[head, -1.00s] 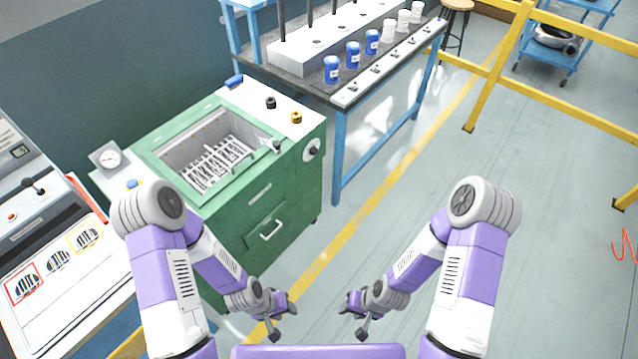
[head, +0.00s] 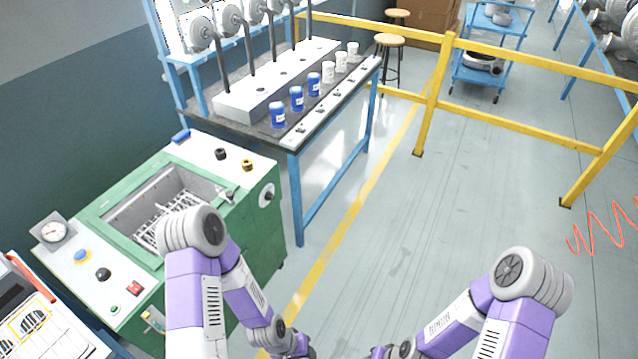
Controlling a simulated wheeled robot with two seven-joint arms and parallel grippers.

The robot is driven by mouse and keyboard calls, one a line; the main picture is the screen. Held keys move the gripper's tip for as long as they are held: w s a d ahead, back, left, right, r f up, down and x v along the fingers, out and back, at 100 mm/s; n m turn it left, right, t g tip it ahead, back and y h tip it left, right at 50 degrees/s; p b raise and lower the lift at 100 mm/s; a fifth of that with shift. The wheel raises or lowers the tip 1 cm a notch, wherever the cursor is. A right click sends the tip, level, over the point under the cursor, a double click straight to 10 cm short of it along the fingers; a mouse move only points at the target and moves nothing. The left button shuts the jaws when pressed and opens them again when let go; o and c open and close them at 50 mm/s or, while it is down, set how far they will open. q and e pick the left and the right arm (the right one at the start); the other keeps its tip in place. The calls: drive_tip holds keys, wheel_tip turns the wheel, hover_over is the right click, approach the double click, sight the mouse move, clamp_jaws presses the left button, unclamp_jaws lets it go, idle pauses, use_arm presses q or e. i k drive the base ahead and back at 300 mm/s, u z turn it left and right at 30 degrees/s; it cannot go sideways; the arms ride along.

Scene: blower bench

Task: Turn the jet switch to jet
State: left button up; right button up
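A green machine (head: 250,240) with an open tank (head: 150,205) stands at the left. Its back corner has a black knob (head: 220,154) and a yellow-and-black knob (head: 247,165). A round dial (head: 267,195) is on its right side. Its left panel has a yellow ring with a blue button (head: 82,256), a black knob (head: 102,274) and a red switch (head: 135,288). I cannot read which control is the jet switch. My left gripper (head: 300,352) and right gripper (head: 376,353) are low at the bottom edge, partly cut off, away from the controls.
A blue-legged bench (head: 340,150) behind the machine holds blue and white cups. A pressure gauge (head: 53,230) sits at the machine's left corner. A yellow railing (head: 520,122) crosses the back right. The floor (head: 430,230) between is clear.

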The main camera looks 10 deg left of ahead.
sight(268, 197)
drive_tip(key=u, duration=0.05)
drive_tip(key=i, duration=1.2)
drive_tip(key=u, duration=0.6)
